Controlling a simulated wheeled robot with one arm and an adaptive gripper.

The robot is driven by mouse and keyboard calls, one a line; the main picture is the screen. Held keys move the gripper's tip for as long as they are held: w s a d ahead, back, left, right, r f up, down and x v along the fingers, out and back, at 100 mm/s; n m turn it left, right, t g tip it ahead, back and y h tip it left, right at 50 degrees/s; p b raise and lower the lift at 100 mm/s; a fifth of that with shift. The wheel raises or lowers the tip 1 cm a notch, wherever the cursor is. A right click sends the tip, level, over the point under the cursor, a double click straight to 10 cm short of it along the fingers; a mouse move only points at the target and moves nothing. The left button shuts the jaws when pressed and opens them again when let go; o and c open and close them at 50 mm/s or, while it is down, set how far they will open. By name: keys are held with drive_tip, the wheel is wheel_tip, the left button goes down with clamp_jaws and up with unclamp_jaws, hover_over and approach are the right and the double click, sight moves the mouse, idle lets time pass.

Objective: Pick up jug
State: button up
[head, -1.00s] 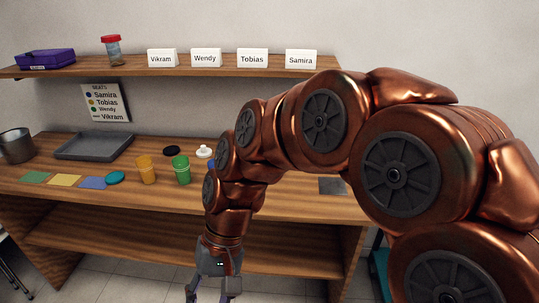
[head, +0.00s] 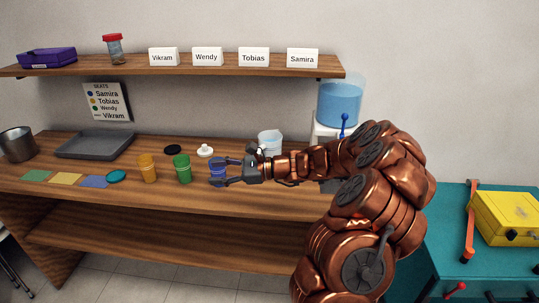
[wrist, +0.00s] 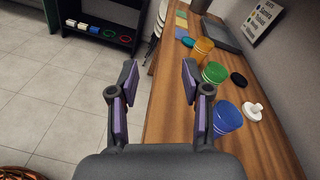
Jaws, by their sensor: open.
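A pale translucent container (head: 270,139), which looks like the jug, stands on the wooden counter (head: 90,191) just behind my wrist in the head view. The arm hides its lower part, and its handle cannot be made out. It is not seen in the wrist view. My gripper (head: 215,173) is open and empty, pointing left at the counter's front part, left of the jug and in front of the blue cup (head: 217,163).
Green (head: 182,169) and orange (head: 146,168) cups stand left of the blue cup. A white stopper-like piece (head: 205,151) and a black disc (head: 172,150) lie behind. A water dispenser (head: 341,103) stands right of the jug. A teal table (head: 440,235) is at right.

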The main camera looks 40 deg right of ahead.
drive_tip(key=d+f+m+t+h, duration=0.2)
drive_tip(key=d+m, duration=0.1)
drive_tip(key=d, duration=0.4)
drive_tip(key=w+d+f+m+t+h, duration=0.1)
drive_tip(key=d+f+m+t+h, duration=0.1)
drive_tip(key=d, duration=0.4)
drive_tip(key=d+f+m+t+h, duration=0.1)
drive_tip(key=d+f+m+t, duration=0.1)
drive_tip(key=d+f+m, duration=0.2)
drive_tip(key=shift+w+d+f+m+h, duration=0.1)
drive_tip(key=shift+d+m+h, duration=0.1)
drive_tip(key=shift+d, duration=0.7)
drive_tip(key=shift+w+d+f+m+h, duration=0.1)
drive_tip(key=shift+d+h, duration=0.1)
drive_tip(key=shift+d, duration=0.7)
drive_tip(key=shift+w+d, duration=0.1)
drive_tip(key=shift+d, duration=0.05)
drive_tip(key=shift+p+x, duration=0.35)
drive_tip(key=shift+x, duration=0.75)
drive_tip(key=shift+d+p+x, duration=0.15)
drive_tip(key=shift+p+x, duration=0.4)
drive_tip(key=shift+x, duration=0.75)
drive_tip(key=shift+d+p+x, duration=0.2)
drive_tip(key=shift+p+x, duration=0.3)
drive_tip(key=shift+x, duration=0.85)
drive_tip(key=shift+w+f, duration=0.15)
clamp_jaws()
